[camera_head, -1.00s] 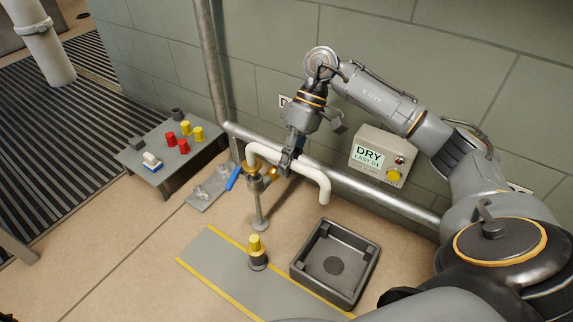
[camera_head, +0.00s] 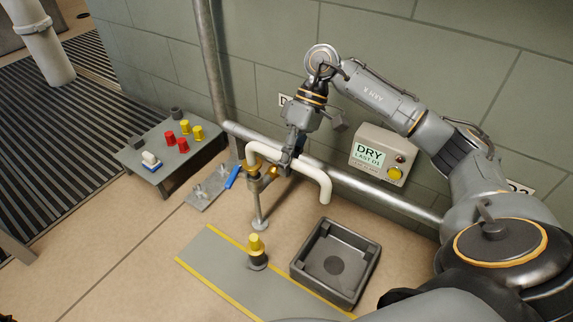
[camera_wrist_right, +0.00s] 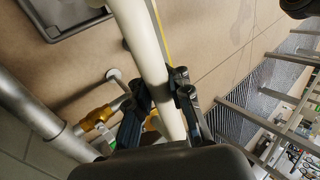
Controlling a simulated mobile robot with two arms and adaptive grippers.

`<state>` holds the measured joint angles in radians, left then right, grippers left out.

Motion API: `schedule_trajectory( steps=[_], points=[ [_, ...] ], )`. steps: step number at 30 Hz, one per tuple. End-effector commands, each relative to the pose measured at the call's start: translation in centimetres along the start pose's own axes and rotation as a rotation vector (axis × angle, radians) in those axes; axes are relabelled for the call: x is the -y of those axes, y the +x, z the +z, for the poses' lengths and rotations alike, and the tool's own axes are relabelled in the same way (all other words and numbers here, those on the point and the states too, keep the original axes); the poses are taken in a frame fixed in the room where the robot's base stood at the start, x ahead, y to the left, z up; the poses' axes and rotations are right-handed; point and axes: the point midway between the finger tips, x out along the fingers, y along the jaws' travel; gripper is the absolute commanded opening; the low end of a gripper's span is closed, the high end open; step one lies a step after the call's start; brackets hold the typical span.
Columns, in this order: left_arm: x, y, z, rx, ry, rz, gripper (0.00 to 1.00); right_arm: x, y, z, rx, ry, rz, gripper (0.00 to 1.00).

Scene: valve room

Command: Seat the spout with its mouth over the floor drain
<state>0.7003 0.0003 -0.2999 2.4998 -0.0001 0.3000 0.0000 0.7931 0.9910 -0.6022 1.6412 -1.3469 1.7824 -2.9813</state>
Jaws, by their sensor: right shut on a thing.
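The spout (camera_head: 310,171) is a cream pipe with both ends bent down; it also shows in the wrist view (camera_wrist_right: 146,35). My right gripper (camera_head: 290,160) is shut around its straight middle, with one finger on each side of the pipe in the wrist view (camera_wrist_right: 162,92). The spout's left end is at the brass fitting of the standpipe (camera_head: 257,190); I cannot tell whether it is fully seated. Its right end hangs toward the dark square floor drain (camera_head: 296,262), in the picture just above its back edge. My left gripper is out of view.
A blue-handled valve lever (camera_head: 232,177) is beside the standpipe. A yellow-capped post (camera_head: 257,252) stands on the grey floor strip (camera_head: 215,260). A low table (camera_head: 190,153) with red and yellow caps stands left. A wall pipe and a DRY box (camera_head: 383,153) are behind.

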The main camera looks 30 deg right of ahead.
Motion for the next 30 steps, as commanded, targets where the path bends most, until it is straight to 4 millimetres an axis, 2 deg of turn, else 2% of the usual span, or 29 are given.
schedule_trajectory(
  steps=[30],
  points=[
    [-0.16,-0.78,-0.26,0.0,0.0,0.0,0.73,-0.04,0.09,-0.02,-0.002,-0.002,-0.001,0.0]
  ],
)
